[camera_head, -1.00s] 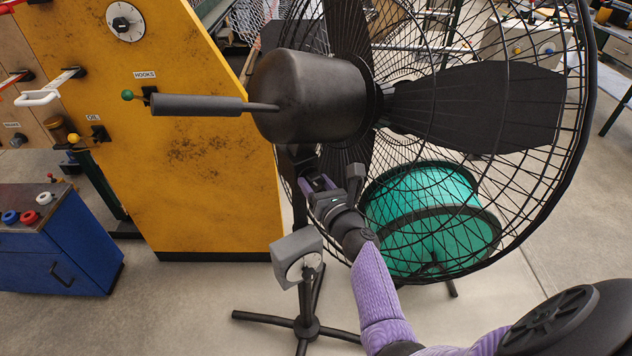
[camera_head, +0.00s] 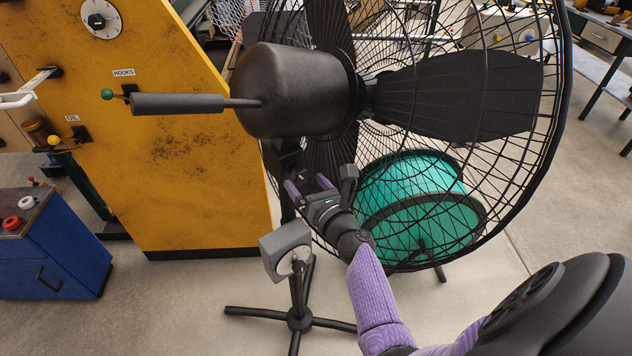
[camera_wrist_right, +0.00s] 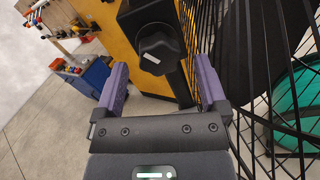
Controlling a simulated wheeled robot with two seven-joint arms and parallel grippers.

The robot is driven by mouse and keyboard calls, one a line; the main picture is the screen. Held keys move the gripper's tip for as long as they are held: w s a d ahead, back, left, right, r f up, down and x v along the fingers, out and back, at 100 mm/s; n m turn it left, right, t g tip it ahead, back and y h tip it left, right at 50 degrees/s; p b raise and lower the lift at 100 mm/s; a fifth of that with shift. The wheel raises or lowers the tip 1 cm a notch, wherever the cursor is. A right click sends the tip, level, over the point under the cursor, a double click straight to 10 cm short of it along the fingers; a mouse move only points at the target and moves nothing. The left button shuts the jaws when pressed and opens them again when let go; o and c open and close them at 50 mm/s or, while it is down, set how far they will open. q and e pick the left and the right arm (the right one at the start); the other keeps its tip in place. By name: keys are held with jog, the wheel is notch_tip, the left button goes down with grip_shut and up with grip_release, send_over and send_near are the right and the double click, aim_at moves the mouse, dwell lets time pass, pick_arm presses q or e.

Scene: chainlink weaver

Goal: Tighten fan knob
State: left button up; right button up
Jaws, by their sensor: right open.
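The black fan's motor housing (camera_head: 293,90) sits behind a round wire cage (camera_head: 556,130), with a rod-like handle (camera_head: 180,104) pointing left. In the right wrist view, the dark lobed fan knob (camera_wrist_right: 160,52) with a pale mark on its face sits on a black block above the stand pole. My right gripper (camera_head: 307,184) is below the motor housing, beside the cage. It is open, and its two purple fingers (camera_wrist_right: 162,75) point toward the knob, one on each side in that view. Nothing is between them that I can see held. The left gripper is not in view.
The wire cage is close beside the right gripper. A grey box with a dial (camera_head: 285,248) stands on a pole below it, over the fan's feet (camera_head: 300,320). A yellow panel (camera_head: 190,190), blue cabinet (camera_head: 70,255) and green spool (camera_head: 415,190) stand around.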

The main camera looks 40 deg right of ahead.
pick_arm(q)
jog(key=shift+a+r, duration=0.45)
pick_arm(e)
jog(key=s, duration=0.7)
jog(key=shift+s+a, duration=0.3)
jog(key=shift+a, duration=0.1)
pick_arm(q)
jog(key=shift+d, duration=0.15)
